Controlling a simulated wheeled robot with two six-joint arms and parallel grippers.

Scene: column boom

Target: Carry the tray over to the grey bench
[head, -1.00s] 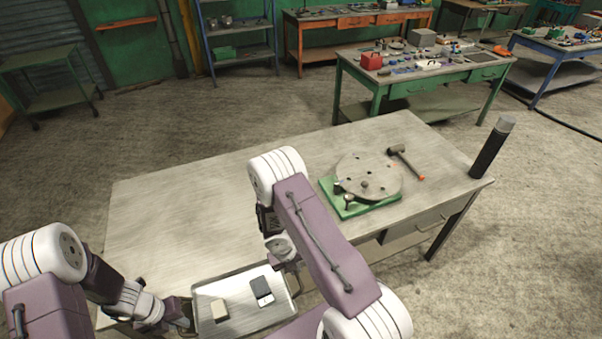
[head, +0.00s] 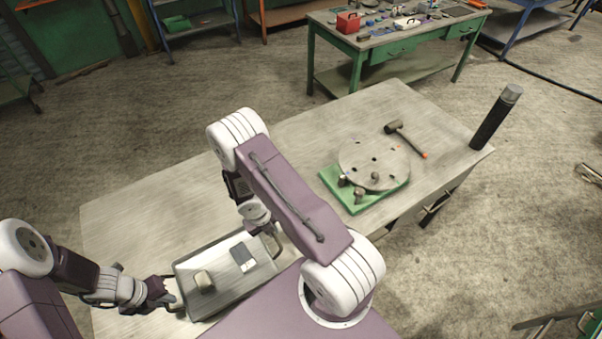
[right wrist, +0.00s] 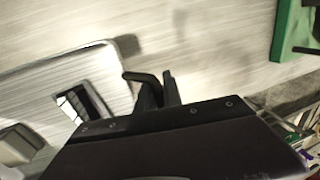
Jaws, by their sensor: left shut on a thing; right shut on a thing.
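The grey metal tray (head: 224,287) is at the lower middle of the head view, over the near side of a grey-topped bench (head: 140,215). A small beige block (head: 203,279) and a dark-and-white flat item (head: 243,257) lie in it. My left gripper (head: 173,297) is shut on the tray's left end. My right gripper (head: 273,243) is shut on its right end, partly hidden by the arm. The right wrist view shows the tray's corner (right wrist: 112,75) beside the dark fingers (right wrist: 157,92). I cannot tell whether the tray touches the bench top.
On the bench's right half stand a green base (head: 350,200) with a round holed plate (head: 375,163) and a hammer (head: 400,133). A dark post (head: 494,120) rises at the right corner. A green workbench (head: 390,45) stands behind. The bench's left part is clear.

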